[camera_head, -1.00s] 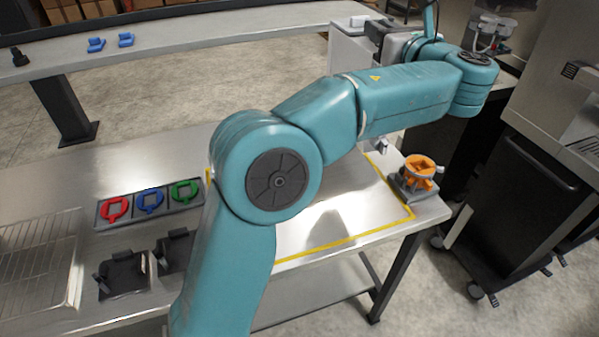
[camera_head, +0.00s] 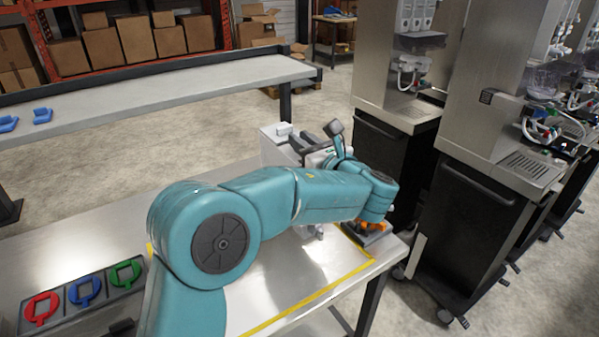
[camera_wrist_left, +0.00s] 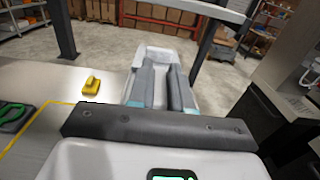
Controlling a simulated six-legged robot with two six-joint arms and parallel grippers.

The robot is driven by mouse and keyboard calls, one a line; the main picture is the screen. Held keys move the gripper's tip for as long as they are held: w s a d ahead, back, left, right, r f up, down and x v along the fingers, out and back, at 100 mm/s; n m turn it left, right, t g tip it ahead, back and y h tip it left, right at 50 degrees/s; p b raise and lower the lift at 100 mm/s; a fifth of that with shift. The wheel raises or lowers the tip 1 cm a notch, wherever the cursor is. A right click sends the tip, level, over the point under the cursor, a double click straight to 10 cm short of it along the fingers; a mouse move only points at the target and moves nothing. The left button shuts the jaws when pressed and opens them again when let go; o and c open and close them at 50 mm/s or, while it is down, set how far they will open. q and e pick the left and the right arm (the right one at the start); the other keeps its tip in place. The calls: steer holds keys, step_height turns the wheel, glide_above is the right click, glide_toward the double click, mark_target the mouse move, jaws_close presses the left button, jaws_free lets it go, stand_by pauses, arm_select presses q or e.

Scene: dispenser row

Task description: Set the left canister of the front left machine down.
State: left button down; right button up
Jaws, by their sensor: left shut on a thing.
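My left gripper (camera_head: 308,148) shows beyond my teal forearm in the head view, partly hidden by it. It is shut on a white canister (camera_head: 270,148), a pale box shape with a small white part on top. In the left wrist view, the grey fingers (camera_wrist_left: 160,92) lie along the white canister (camera_wrist_left: 157,54), which extends away from the gripper. The canister is beyond the far side of the steel table (camera_head: 105,235); whether it touches anything underneath is hidden. My right gripper is not in view.
Yellow tape (camera_head: 310,300) marks an area on the table. An orange fixture (camera_head: 375,226) stands at its right corner, partly behind my arm. Red, blue and green rings (camera_head: 85,290) lie in a tray at left. Dispensing machines on dark cabinets (camera_head: 465,215) stand at right.

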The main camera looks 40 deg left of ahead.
arm_select(q)
step_height(320, 180, down, 2)
steer(key=shift+s, duration=0.15)
step_height(320, 180, down, 5)
steer(key=shift+r, duration=0.2)
steer(key=shift+f, duration=0.1)
steer(key=c, duration=1.1)
jaws_free()
steer(key=shift+o, duration=0.2)
steer(key=b+v, duration=0.2)
steer(key=v, duration=1)
steer(key=shift+b, duration=0.3)
